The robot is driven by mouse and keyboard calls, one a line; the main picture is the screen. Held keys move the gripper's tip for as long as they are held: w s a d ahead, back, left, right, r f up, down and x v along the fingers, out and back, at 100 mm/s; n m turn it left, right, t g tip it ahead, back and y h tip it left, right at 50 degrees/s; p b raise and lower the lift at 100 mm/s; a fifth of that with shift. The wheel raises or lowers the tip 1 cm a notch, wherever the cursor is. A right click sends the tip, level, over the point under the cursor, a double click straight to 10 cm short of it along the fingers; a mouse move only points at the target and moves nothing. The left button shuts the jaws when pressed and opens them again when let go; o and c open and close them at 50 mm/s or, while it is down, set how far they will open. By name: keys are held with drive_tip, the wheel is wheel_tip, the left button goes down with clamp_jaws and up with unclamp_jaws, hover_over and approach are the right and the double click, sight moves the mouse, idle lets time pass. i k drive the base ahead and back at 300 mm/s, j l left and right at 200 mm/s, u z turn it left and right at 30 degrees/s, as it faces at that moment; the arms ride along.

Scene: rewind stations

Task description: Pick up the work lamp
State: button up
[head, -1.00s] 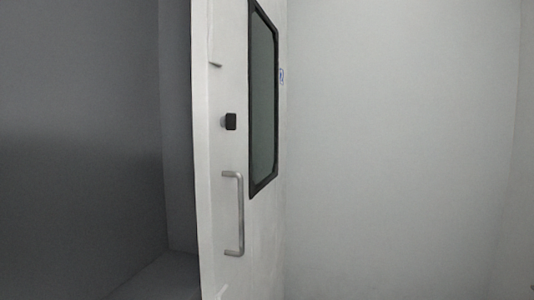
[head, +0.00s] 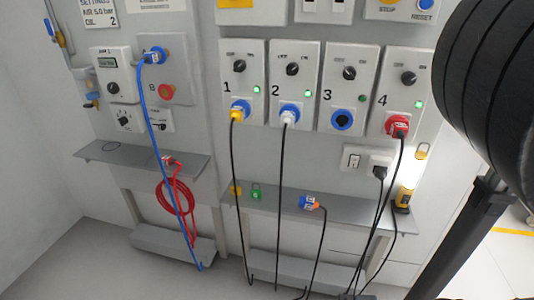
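What looks like the work lamp (head: 403,198) is a small yellow-and-black upright thing at the right end of the right grey shelf (head: 335,208). A bright glow lights the wall just above and beside it. Black cables hang close on its left. My gripper is not in view, so I cannot tell whether it is open or shut.
A large black ribbed round shape (head: 475,85) on a dark post fills the near right, close to the lamp. Wall panels with sockets and plugged cables (head: 282,150) stand above the shelf. A coiled red cable (head: 174,208) hangs left. Floor shows front left.

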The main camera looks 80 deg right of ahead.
sight(419, 157)
drive_tip(key=k+j+z, duration=0.15)
drive_tip(key=z, duration=2.45)
drive_tip(key=k+l+z, duration=0.1)
drive_tip(key=l, duration=0.4)
drive_tip(key=k+l+z, duration=0.15)
drive_tip(key=l, duration=0.3)
drive_tip(key=l+z, duration=0.1)
drive_tip(key=l, duration=0.4)
